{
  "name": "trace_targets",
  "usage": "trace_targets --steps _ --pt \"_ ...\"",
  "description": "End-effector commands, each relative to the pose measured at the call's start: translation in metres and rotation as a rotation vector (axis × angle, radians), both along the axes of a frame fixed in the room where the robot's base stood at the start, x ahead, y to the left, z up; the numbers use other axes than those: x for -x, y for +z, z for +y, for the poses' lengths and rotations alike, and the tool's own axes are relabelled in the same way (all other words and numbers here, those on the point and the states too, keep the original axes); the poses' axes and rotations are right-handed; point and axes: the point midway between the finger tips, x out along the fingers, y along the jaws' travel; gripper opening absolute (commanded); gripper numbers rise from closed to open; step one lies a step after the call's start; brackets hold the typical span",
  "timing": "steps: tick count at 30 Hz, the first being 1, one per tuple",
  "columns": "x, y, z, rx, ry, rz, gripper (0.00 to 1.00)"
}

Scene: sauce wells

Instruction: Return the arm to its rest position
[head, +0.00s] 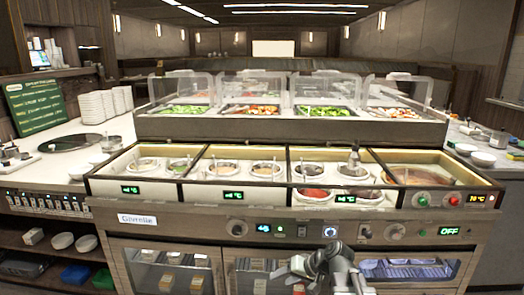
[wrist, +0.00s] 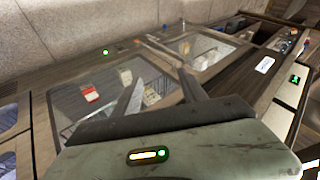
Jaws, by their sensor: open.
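My arm (head: 340,265) shows at the bottom of the head view, right of centre, low in front of the counter's front panel. My gripper (head: 280,270) points left there, in front of the glass doors. In the wrist view my gripper (wrist: 142,72) has its two dark fingers apart, with nothing held between them. Behind the fingers are the glass doors of the cabinet (wrist: 90,95), with packages inside. Whether the fingers touch the doors I cannot tell.
The counter (head: 180,222) holds several sauce wells (head: 265,170) in its top. A clear-shielded salad bar (head: 325,112) stands behind. White plates (head: 95,105) are stacked on the left counter; small bowls (head: 482,158) stand at the right.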

Motion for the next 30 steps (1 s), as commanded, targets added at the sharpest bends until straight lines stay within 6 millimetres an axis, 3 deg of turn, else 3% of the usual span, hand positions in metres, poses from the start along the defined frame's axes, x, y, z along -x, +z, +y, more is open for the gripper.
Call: trace_targets --steps 2,5,12,15,23,30 --pt "0.028 -0.023 0.012 0.135 0.062 0.071 0.5" --pt "0.056 -0.044 -0.002 0.304 0.087 0.159 0.5" --pt "0.11 -0.064 -0.096 0.656 -0.031 0.403 0.5" --pt "0.108 -0.022 -0.095 0.64 -0.038 0.4 0.5" --pt "0.107 0.062 -0.094 0.639 -0.036 0.396 0.5" --pt "0.107 0.17 -0.093 0.638 -0.034 0.395 0.5"
